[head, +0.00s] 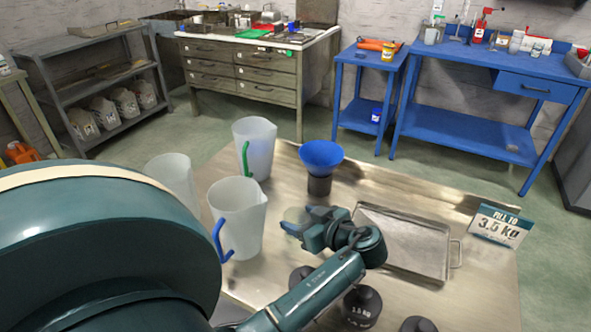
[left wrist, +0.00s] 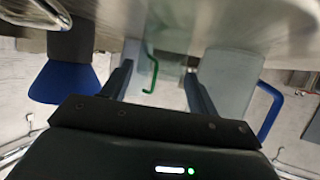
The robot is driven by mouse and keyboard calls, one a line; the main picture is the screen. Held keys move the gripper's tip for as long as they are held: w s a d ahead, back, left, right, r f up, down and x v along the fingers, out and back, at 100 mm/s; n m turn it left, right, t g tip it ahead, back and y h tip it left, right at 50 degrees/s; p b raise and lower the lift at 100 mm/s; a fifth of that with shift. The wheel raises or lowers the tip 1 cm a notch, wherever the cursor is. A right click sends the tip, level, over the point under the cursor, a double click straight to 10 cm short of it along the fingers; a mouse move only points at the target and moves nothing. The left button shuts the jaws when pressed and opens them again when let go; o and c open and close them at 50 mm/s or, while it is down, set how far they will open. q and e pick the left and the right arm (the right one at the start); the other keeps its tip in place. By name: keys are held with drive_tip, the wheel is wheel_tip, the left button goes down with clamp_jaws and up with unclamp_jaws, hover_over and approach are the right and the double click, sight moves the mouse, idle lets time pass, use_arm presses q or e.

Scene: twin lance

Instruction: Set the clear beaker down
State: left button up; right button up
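My left gripper (head: 301,220) is over the middle of the metal table (head: 480,285), reaching toward the left of the head view. Its fingers stand apart around a faint, see-through shape, which I take as the clear beaker (head: 295,214). Its outline is hard to make out, and I cannot tell whether its base touches the table. In the left wrist view both fingers (left wrist: 157,72) show with a gap between them. The beaker is hardly visible there against the table and a pitcher behind. My right gripper is not in view.
A frosted pitcher with a blue handle (head: 238,215), one with a green handle (head: 256,148) and another (head: 172,175) stand left. A blue funnel (head: 321,158) sits on a dark cylinder behind. A metal tray (head: 405,240) and a sign (head: 500,225) are right; black weights (head: 362,307) are in front.

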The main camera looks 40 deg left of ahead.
use_arm(q)
drive_tip(key=c, duration=0.8)
